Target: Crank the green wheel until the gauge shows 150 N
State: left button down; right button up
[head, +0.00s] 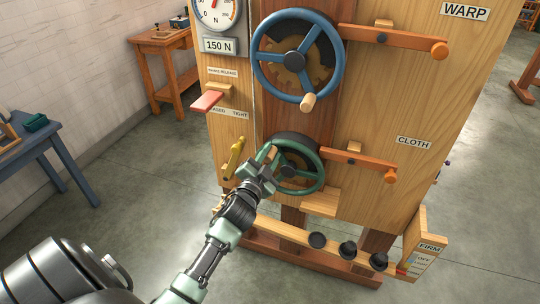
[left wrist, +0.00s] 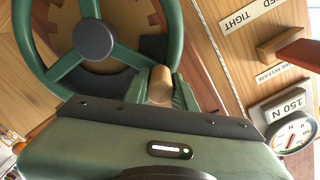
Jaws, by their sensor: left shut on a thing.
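The green wheel (head: 318,160) sits low on the wooden panel, below a blue wheel. My left gripper (head: 268,166) is at its left rim, where the wheel's wooden crank handle is. In the left wrist view the handle (left wrist: 160,86) stands between the fingers of my left gripper (left wrist: 160,95), shut on it; the green wheel (left wrist: 92,40) fills the upper left. The gauge (head: 214,12) is cut off at the top of the head view, above a "150 N" plate (head: 218,45). The gauge (left wrist: 291,135) also shows tilted in the wrist view; its needle reading is too small to tell.
The blue wheel (head: 265,72) has its own wooden handle. Two orange levers (head: 395,38) (head: 350,160) stick out to the right. A red brake-release lever (head: 206,102) and a yellow lever (head: 234,158) are at the left. Black knobs (head: 347,249) line the lower bar.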

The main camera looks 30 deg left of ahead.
pick_arm(q)
jog(key=shift+d, duration=0.1)
dwell(0.7)
jog(key=shift+w+d+r+m, duration=0.1)
jog(key=shift+d+r+m, duration=0.1)
jog(key=shift+d+m, duration=0.45)
jog(key=c, duration=1.1)
grip_release()
jog(key=shift+a, duration=0.15)
jog(key=shift+c, duration=0.2)
jog(key=shift+s, duration=0.45)
jog(key=v, duration=0.7)
jog(key=shift+b, duration=0.45)
